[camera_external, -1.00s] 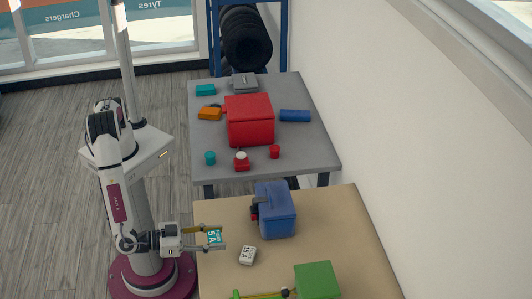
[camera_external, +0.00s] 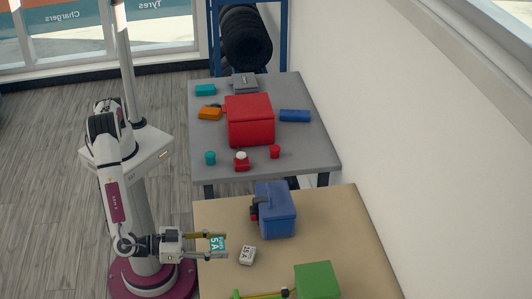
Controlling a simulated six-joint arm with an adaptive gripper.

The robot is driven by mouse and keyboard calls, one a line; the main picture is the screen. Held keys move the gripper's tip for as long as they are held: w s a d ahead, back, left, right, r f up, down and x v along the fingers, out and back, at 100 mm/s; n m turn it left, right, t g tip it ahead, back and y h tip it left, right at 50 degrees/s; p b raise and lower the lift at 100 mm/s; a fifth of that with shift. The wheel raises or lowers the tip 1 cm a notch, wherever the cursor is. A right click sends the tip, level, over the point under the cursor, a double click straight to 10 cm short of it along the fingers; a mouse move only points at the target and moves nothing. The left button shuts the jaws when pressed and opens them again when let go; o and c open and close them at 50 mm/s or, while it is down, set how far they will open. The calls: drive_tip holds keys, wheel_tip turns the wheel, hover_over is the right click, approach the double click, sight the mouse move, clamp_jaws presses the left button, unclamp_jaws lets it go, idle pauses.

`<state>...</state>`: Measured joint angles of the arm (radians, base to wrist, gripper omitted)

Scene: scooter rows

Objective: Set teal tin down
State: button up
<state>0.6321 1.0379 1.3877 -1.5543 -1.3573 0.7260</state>
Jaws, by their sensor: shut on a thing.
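The teal tin (camera_external: 218,243) has white lettering that reads 5A. It sits between the fingers of my gripper (camera_external: 214,246), which is shut on it. My gripper points right, at the left edge of the tan table (camera_external: 330,229). A white tin (camera_external: 248,255) with dark 15A lettering lies on the table just right of the teal tin, apart from it. I cannot tell whether the teal tin touches the table top.
A blue box (camera_external: 276,211) stands behind on the tan table. A green box (camera_external: 317,280) is at the front, with a green and yellow item (camera_external: 262,294) left of it. A grey table (camera_external: 215,145) behind holds a red box (camera_external: 250,121) and several small items.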

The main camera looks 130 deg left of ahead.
hover_over(219, 269)
drive_tip(key=shift+w+a+f, duration=0.15)
drive_tip(key=shift+f, duration=2.15)
drive_tip(key=shift+f, duration=2.3)
drive_tip(key=shift+f, duration=0.1)
drive_tip(key=o, duration=1.1)
drive_tip(key=v, duration=0.8)
drive_tip(key=shift+a, duration=0.1)
